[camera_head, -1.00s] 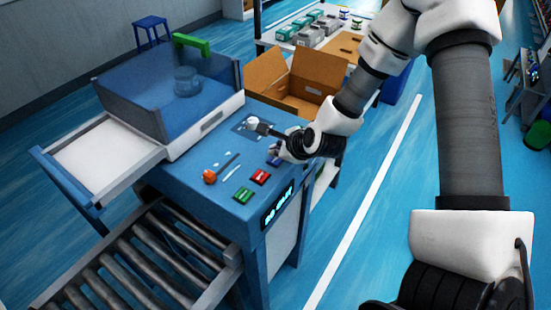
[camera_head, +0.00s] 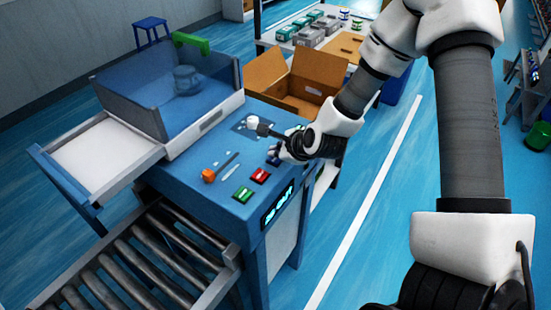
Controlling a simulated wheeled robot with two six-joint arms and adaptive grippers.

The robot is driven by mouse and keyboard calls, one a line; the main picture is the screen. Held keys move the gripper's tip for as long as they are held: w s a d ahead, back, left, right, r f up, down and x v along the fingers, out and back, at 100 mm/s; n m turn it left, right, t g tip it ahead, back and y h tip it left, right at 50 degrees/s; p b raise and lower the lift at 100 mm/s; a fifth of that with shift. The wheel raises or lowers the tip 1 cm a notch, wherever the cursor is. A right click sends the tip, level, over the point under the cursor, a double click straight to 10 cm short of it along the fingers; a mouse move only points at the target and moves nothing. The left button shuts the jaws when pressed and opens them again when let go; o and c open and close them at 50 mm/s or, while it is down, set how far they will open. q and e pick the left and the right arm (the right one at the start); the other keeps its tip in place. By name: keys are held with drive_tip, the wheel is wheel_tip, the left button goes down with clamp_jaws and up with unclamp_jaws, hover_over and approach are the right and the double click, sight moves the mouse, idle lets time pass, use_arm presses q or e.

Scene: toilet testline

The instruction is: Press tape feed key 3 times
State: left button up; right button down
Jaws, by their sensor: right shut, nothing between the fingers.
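The blue machine panel (camera_head: 190,178) carries a red key (camera_head: 260,175), a green key (camera_head: 243,194), an orange-tipped part (camera_head: 208,175) and a lit display (camera_head: 279,206). I cannot read which key is the tape feed key. My right gripper (camera_head: 272,156) is shut and empty, low over the panel's right side beyond the red key. A small blue patch shows by its fingertips; the gripper partly hides that spot, and I cannot tell whether they touch. My left gripper is not in view.
A clear blue-tinted box (camera_head: 160,100) with a green handle (camera_head: 190,42) stands left on the machine. A roller conveyor (camera_head: 130,265) runs at the lower left. An open cardboard box (camera_head: 295,85) and a shelf lie behind.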

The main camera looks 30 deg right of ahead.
sight(277, 160)
drive_tip(key=shift+f+b, duration=0.45)
drive_tip(key=shift+b, duration=0.05)
idle(0.4)
drive_tip(key=shift+r, duration=0.15)
drive_tip(key=shift+r+p, duration=0.55)
drive_tip(key=shift+r, duration=0.15)
wheel_tip(277, 160, up, 5)
drive_tip(key=p, duration=0.3)
drive_tip(key=shift+r+p, duration=0.1)
drive_tip(key=shift+p, duration=0.3)
idle(0.6)
